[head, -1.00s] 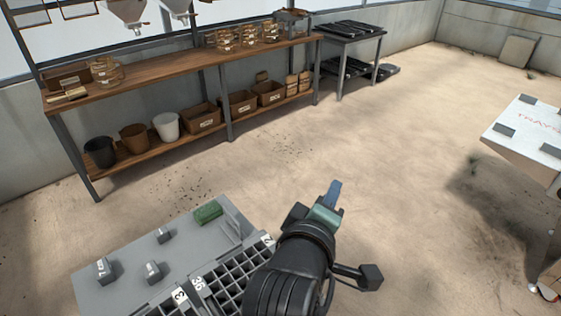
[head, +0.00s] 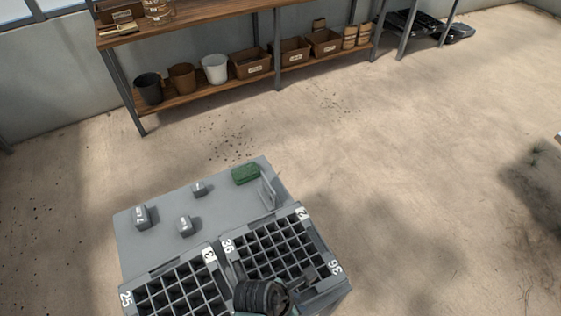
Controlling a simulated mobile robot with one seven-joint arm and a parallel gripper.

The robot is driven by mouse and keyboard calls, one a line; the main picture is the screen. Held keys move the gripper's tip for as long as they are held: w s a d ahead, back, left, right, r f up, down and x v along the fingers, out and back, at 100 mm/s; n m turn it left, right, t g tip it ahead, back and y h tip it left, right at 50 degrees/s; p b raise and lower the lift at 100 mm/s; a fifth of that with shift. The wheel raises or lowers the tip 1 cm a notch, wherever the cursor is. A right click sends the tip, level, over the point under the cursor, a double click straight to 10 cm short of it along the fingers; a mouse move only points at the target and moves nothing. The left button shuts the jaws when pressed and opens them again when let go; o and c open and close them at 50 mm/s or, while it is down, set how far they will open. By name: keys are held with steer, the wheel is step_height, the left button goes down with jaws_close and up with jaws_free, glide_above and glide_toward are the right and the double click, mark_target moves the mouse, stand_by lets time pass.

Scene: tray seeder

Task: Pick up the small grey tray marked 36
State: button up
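The small grey tray marked 36 (head: 275,245) is a grid of square cells. It lies at the right front of a grey work surface (head: 160,240), with 36 labels at its left and right corners. My gripper (head: 312,277) is over the near edge of this tray, seen from above with my dark wrist beside it. The wrist hides part of the near rim and cells. I cannot tell whether the fingers touch the tray or how far apart they are. A second grey grid tray (head: 180,292), marked 25, sits to its left, partly cut off by the frame.
Several small grey blocks (head: 140,217) and a green block (head: 245,174) stand on the surface behind the trays. A thin upright plate (head: 267,192) stands behind the 36 tray. A wooden shelf (head: 200,97) with pots and boxes is farther back.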

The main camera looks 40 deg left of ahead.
mark_target(304, 303)
steer(key=shift+x, duration=3.2)
steer(key=shift+f, duration=0.2)
jaws_close()
